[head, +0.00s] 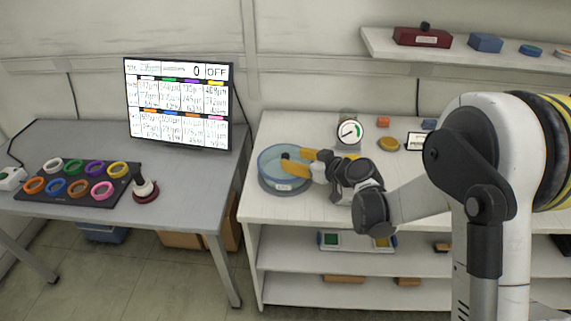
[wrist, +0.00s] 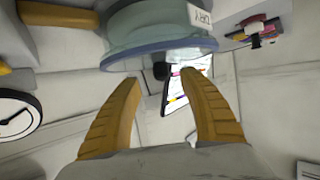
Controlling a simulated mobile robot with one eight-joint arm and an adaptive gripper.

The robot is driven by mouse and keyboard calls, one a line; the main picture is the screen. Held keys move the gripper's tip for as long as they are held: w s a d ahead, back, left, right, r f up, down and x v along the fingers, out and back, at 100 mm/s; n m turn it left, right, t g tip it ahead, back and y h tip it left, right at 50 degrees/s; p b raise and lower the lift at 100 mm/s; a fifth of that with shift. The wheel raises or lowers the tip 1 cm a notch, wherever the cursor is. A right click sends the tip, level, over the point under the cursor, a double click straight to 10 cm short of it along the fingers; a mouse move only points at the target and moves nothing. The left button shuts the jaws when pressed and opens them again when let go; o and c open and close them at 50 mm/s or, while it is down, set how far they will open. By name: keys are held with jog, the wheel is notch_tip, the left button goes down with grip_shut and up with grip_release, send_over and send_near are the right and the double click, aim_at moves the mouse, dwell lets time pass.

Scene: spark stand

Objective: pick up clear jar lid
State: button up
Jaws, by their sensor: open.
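The clear jar (head: 286,184) is a wide, round, bluish see-through vessel at the left end of the white bench. Its clear lid (head: 268,156) has a blue rim and a small dark knob (head: 285,155). In the wrist view the jar (wrist: 150,22) appears upside down at the top, with a "DRY" label and the lid's blue rim (wrist: 150,52) below. The knob (wrist: 160,70) shows just beyond my fingertips. My gripper (head: 293,158) is open, its yellow fingers at the lid from the right. In the wrist view my gripper (wrist: 163,80) holds nothing; contact with the knob is unclear.
A dial gauge (head: 350,132) and a yellow round dish (head: 388,144) stand behind my arm. A grey table (head: 190,184) at left, across a narrow gap, bears a monitor (head: 180,104) and a tray of coloured rings (head: 68,206). A wall shelf (head: 460,54) is above right.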

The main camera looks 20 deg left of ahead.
aim_at(287, 156)
jog(key=b+x, duration=0.1)
jog(key=x, duration=0.3)
jog(key=shift+a+f+b, duration=0.1)
jog(key=shift+a+b, duration=0.25)
jog(key=shift+b, duration=0.05)
grip_shut()
jog(key=shift+r, duration=0.25)
